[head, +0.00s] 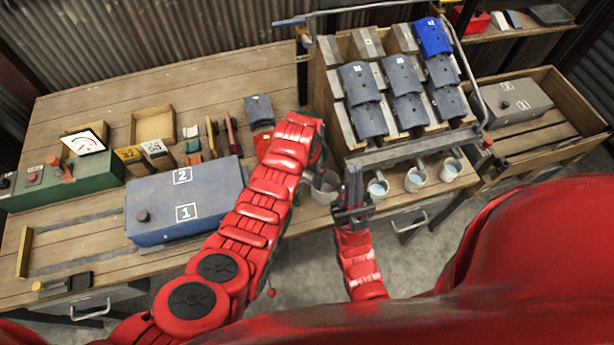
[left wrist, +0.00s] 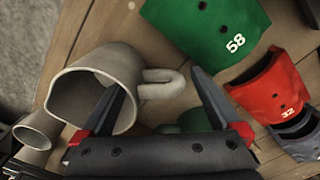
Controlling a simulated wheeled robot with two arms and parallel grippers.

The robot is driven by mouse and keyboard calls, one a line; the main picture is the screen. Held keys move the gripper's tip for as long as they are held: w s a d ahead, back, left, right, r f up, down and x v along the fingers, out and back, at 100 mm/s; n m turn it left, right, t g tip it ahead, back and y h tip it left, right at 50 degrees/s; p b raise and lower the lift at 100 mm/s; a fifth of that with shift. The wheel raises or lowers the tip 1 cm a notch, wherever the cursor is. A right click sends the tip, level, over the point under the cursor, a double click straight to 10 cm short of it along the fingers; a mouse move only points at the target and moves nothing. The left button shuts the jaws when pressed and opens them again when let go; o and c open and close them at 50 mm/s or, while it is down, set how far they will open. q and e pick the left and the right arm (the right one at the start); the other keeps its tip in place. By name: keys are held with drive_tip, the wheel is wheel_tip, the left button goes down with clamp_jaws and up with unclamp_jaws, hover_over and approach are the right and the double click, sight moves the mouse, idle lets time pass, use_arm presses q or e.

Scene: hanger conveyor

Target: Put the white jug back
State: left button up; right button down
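The white jug (head: 325,188) is near the front edge of the wooden table in the head view, just below my left gripper. It also shows in the left wrist view (left wrist: 122,68), with its mouth toward the lower left and its handle toward the right. My left gripper (left wrist: 160,95) is open, with one finger in front of the jug's body and the other right of the handle. Whether the fingers touch the jug is unclear. My right gripper (head: 353,207) is beside the lower left end of the metal rack frame; its fingers are unclear.
Several white cups (head: 415,180) line the front of the rack of grey and blue pieces (head: 363,85). Green (left wrist: 210,30) and red (left wrist: 272,88) numbered pieces lie close to the jug. A blue box (head: 185,203) stands left of my left arm.

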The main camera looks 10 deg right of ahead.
use_arm(q)
drive_tip(key=shift+s+r, duration=0.1)
drive_tip(key=shift+r, duration=0.1)
drive_tip(key=shift+r+p, duration=0.3)
drive_tip(key=shift+p, duration=0.05)
drive_tip(key=shift+b, duration=0.3)
wheel_tip(320, 180, up, 5)
drive_tip(key=shift+r+b, duration=0.1)
drive_tip(key=shift+b, duration=0.75)
wheel_tip(320, 180, up, 6)
drive_tip(key=p, duration=0.3)
drive_tip(key=shift+a+r+p, duration=0.1)
drive_tip(key=shift+r+p, duration=0.15)
drive_tip(key=shift+p, duration=0.15)
